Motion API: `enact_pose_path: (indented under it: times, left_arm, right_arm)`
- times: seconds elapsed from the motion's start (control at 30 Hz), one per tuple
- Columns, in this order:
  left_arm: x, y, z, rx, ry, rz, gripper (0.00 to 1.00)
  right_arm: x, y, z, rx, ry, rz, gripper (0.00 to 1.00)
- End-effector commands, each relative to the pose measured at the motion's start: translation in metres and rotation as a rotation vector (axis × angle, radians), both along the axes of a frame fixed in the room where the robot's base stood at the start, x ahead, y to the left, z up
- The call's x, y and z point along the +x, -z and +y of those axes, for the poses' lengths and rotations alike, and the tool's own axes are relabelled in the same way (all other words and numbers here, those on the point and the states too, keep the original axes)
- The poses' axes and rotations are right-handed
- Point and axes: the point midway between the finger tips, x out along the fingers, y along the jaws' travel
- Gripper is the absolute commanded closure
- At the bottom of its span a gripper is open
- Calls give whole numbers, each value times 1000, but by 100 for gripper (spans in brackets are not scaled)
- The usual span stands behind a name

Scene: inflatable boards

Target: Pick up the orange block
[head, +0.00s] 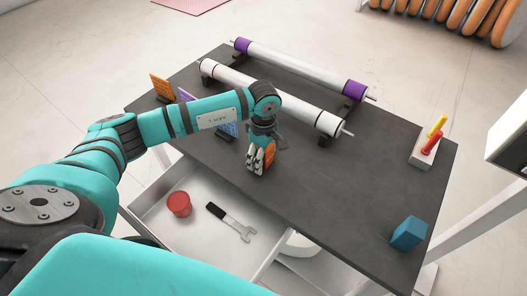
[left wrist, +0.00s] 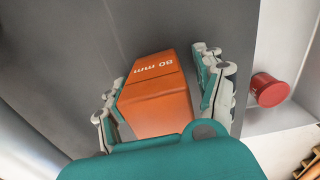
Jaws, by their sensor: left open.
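The orange block (left wrist: 155,100) stands on the dark tabletop and carries white lettering that reads "80 mm". My left gripper (left wrist: 165,95) is open, with one finger on each side of the block. In the left wrist view the left finger is very close to the block, and I cannot tell if it touches. The right finger shows a narrow gap. In the head view my left gripper (head: 257,165) points down near the table's front edge, and only part of the orange block (head: 269,153) shows behind the fingers. My right gripper is not in view.
Two white rollers (head: 270,95) lie on stands at the back of the table (head: 330,200). A blue block (head: 408,233) and a holder with red and yellow handles (head: 428,150) stand at the right. An open drawer below holds a red tin (head: 179,204) and a wrench (head: 232,222).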

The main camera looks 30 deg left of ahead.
Motion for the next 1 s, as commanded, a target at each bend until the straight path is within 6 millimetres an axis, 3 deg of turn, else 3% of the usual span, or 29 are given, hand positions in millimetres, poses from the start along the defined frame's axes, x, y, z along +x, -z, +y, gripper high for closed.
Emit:
enact_pose_path:
  times: [0.13, 0.6, 1.0]
  left_arm:
    - [0, 0, 0, 0, 0, 0, 31]
    - [0, 0, 0, 0, 0, 0, 93]
    - [1, -6, 0, -1, -1, -1, 95]
  right_arm:
    - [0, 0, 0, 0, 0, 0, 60]
    - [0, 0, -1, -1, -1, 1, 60]
    - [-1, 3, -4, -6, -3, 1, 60]
